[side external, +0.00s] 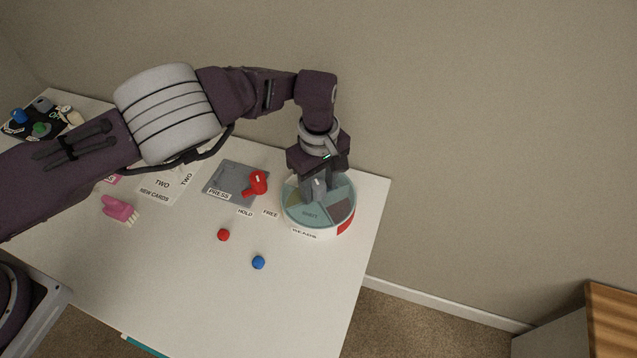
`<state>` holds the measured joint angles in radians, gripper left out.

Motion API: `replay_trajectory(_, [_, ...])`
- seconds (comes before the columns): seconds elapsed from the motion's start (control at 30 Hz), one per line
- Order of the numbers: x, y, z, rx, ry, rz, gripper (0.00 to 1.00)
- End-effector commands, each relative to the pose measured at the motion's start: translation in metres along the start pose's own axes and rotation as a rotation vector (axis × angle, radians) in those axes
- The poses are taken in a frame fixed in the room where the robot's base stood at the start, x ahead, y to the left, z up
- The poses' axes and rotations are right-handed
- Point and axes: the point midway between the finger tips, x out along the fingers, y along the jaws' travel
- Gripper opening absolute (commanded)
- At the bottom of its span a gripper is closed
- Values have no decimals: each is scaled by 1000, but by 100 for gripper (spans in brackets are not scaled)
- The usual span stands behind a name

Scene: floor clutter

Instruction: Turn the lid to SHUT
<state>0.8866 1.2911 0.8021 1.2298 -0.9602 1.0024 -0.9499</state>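A round white container with a grey-green lid (310,214) stands near the table's right edge. The lid is divided into wedges, some darker brown. A word on the front wedge is too small to read surely. A label (305,234) on the container's front rim is also hard to read, and a red patch (345,226) shows on its right side. My gripper (318,192) points down at the lid's middle. Its fingers hide the lid's centre, so I cannot tell whether they are shut on something there.
A grey PRESS board (226,181) with a red object (257,184) lies left of the container. HOLD and FREE labels, a red ball (223,235) and a blue ball (258,262) are in front. A pink brush (119,210) lies further left. The front table area is clear.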

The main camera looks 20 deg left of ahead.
Motion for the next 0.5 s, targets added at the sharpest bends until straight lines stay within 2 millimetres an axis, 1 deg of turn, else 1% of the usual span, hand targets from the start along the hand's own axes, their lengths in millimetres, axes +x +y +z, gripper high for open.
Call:
replay_trajectory(0.03, [0,0,0,0,0,0,34])
replay_trajectory(0.1, [0,0,0,0,0,0,20])
replay_trajectory(0.17, [0,0,0,0,-1,0,8])
replay_trajectory(0.2, [0,0,0,0,-1,0,1])
replay_trajectory(0.5, [0,0,0,0,-1,0,0])
